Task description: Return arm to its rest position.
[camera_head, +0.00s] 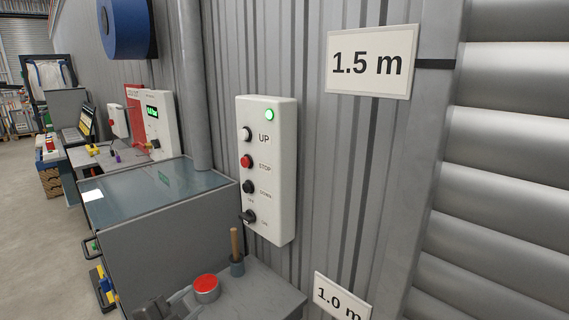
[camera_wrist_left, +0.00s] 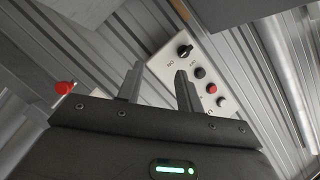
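My left gripper (camera_head: 165,309) shows only in part at the bottom edge of the head view, low and left of the red-topped round item. In the left wrist view its two fingers (camera_wrist_left: 159,72) stand apart with nothing visible between them, so it is open. The white control box (camera_head: 267,168) is on the corrugated wall, with UP, STOP and DOWN buttons, a dark knob at the bottom and a lit green lamp. The box also shows in the left wrist view (camera_wrist_left: 222,72), beyond the fingers and apart from them. My right gripper is not in view.
A red-topped round item (camera_head: 206,288) and a wooden-handled tool in a holder (camera_head: 236,252) stand on a grey ledge near the gripper. A grey glass-topped cabinet (camera_head: 150,190) is at left. Signs "1.5 m" (camera_head: 371,62) and "1.0 m" (camera_head: 341,299) hang at right.

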